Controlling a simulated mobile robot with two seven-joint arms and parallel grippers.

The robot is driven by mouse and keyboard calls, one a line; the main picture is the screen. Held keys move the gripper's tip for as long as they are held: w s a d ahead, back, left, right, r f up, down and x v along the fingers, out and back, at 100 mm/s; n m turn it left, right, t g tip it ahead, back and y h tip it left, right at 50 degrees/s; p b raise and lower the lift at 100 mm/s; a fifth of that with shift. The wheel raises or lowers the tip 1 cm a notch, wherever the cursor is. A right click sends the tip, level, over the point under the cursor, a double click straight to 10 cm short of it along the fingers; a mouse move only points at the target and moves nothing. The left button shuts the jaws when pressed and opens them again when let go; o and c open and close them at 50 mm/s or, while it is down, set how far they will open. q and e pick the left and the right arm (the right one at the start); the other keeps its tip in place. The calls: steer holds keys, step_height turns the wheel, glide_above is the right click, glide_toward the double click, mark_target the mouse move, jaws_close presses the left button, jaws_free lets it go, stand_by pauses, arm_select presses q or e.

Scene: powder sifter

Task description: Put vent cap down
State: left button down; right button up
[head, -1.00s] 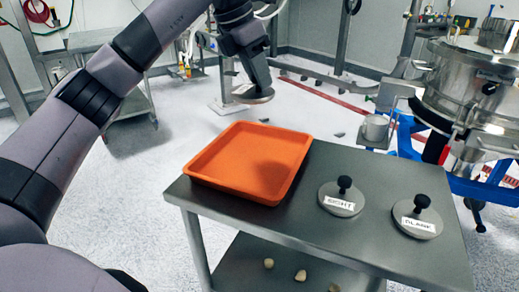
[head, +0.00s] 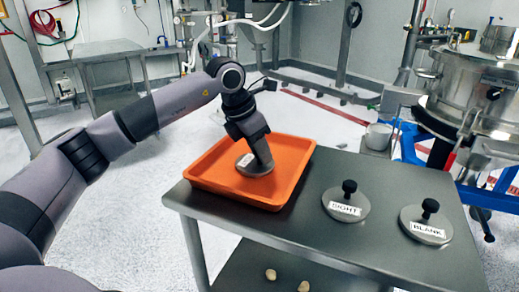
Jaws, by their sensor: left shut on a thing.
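The vent cap (head: 262,168) is a grey round disc with a white label, and its knob is hidden by my gripper. My left gripper (head: 262,160) is shut on it and holds it over the orange tray (head: 204,182). I cannot tell whether the cap touches the tray floor. The tray sits on the left part of the grey table and holds nothing else that I can see. My right gripper is not in view.
Two similar caps with black knobs stand on the table (head: 300,215) to the right, one labelled SIGHT (head: 346,209) and one labelled BLANK (head: 426,232). The steel sifter (head: 480,90) stands at the back right. Small pale lumps (head: 271,274) lie on the lower shelf.

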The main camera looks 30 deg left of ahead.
arm_select(q)
steer(key=c, duration=0.8)
jaws_free()
steer(key=shift+c, duration=0.2)
steer(key=shift+r, duration=0.2)
steer(key=p+v, duration=0.1)
steer(key=v, duration=1)
steer(key=shift+s+r, duration=0.2)
steer(key=shift+r, duration=0.15)
steer(key=shift+f, duration=0.1)
